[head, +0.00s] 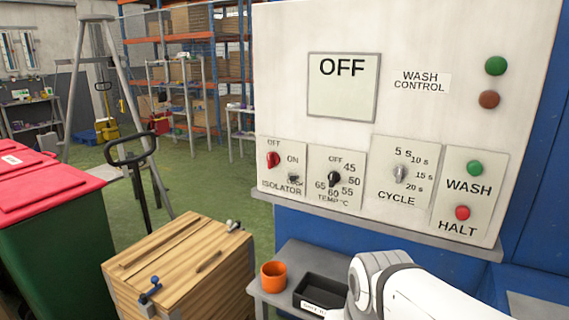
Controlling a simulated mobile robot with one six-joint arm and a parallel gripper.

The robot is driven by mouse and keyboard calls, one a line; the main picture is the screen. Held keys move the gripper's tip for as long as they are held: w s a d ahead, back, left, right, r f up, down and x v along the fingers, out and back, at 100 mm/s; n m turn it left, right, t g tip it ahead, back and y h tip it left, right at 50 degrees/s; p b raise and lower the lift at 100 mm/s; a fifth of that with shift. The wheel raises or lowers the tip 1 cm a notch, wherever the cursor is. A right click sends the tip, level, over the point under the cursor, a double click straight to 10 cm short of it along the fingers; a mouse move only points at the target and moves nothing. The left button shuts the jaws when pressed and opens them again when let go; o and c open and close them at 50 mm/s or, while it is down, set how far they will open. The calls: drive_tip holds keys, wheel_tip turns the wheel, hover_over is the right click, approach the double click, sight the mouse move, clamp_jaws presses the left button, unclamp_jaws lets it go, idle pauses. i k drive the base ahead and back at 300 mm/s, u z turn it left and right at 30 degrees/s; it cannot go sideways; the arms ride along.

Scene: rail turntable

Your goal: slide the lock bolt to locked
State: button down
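On the wash control panel (437,58), the isolator plate (283,209) has a red knob (273,160) between OFF and ON markings. The knob sits near OFF. A small dark fitting (293,178) lies below the ON marking, beside a tiny label. It may be the lock bolt, but it is too small to tell which way it is slid. My white arm (397,288) crosses the lower right, below the panel. My gripper does not show, and nothing shows touching the isolator plate.
A grey shelf (272,299) below the panel holds an orange cup (273,276) and a black tray (321,291). A wooden crate (180,265) stands left of it, beside a red-lidded green bin (50,240).

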sight(293, 177)
drive_tip(key=i, duration=1.15)
drive_tip(key=u, duration=0.1)
